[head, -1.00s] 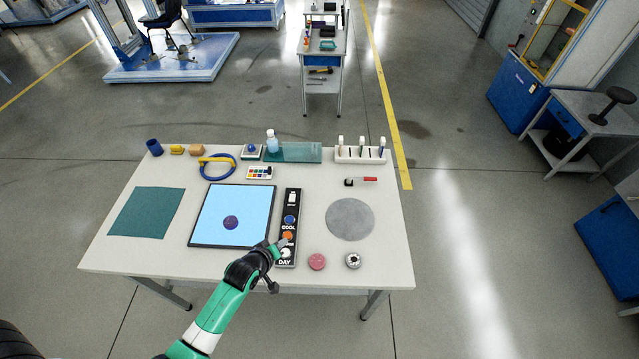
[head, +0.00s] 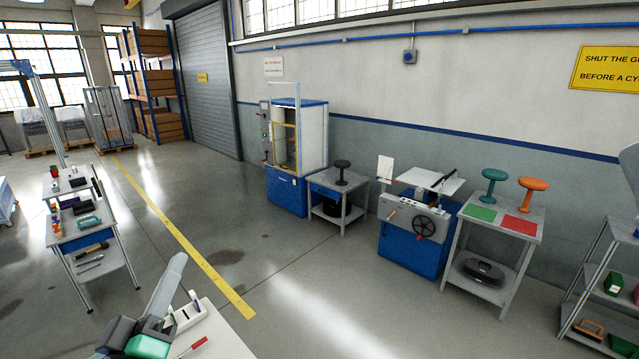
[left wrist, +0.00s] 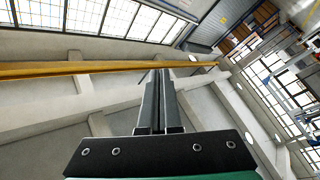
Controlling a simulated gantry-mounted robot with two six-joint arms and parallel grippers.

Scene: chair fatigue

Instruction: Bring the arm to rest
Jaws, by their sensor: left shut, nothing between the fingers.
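My left gripper (head: 178,262) shows at the bottom left of the head view, above the corner of the white table (head: 226,338). Its grey fingers are together and point up, with nothing between them. The left wrist view shows the same shut fingers (left wrist: 160,82) pointing up toward the ceiling beams and high windows. The rest of the arm is mostly out of the picture. My right gripper is in neither view.
The white rack (head: 186,314) and a red-capped marker (head: 192,347) are on the table close to my left gripper. A trolley (head: 90,238) stands at the left. Open floor with a yellow line (head: 190,248) lies beyond. A blue machine (head: 412,235) and stands line the wall.

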